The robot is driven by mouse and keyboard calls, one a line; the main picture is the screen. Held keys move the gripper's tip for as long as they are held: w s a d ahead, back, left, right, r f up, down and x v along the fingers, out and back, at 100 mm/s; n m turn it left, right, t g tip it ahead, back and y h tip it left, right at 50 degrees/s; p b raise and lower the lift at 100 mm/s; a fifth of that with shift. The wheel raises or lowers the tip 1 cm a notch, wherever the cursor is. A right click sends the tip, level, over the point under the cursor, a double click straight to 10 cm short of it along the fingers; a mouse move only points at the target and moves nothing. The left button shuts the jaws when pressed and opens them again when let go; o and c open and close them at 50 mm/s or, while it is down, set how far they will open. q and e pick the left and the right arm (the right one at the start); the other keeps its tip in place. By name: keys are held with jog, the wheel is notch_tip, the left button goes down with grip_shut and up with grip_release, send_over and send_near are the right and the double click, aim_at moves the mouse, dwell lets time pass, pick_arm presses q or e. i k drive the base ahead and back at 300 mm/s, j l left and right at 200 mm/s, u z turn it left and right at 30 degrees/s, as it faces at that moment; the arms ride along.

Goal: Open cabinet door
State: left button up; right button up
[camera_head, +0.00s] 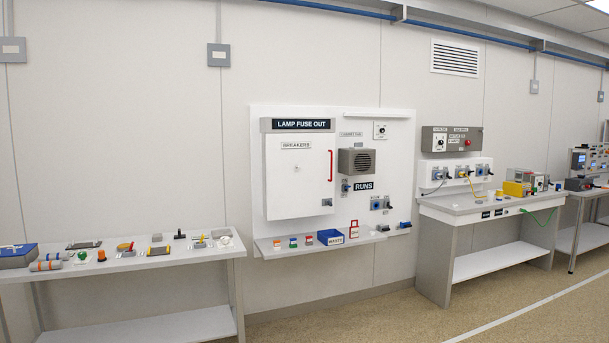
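The white cabinet (283,190) labelled BREAKERS is mounted on a white wall panel in the middle of the head view, under a LAMP FUSE OUT sign. Its door (297,177) looks shut. A vertical red handle (331,166) sits near the door's right edge. A small grey latch or lock plate (327,202) is at its lower right. Neither gripper is in view.
A shelf (262,245) below the cabinet holds small coloured parts and a blue WASTE bin (330,238). A bench (130,263) with tools stands at left. Another bench (470,207) with equipment stands at right. The floor (400,318) in front is clear.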

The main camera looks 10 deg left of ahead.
aim_at(303, 176)
jog(key=i+l+z, duration=0.15)
jog(key=i+z, duration=0.15)
jog(key=i, duration=0.4)
jog(key=i+z, duration=0.1)
jog(key=i, duration=1.7)
jog(key=i+l+u, duration=0.15)
jog(key=i+u, duration=0.3)
jog(key=i, duration=0.15)
jog(key=i+l+u, duration=1.3)
jog(key=l, duration=0.45)
jog(key=i+l+u, duration=0.45)
jog(key=l, duration=0.35)
jog(key=k+j, duration=0.05)
jog(key=k, duration=0.05)
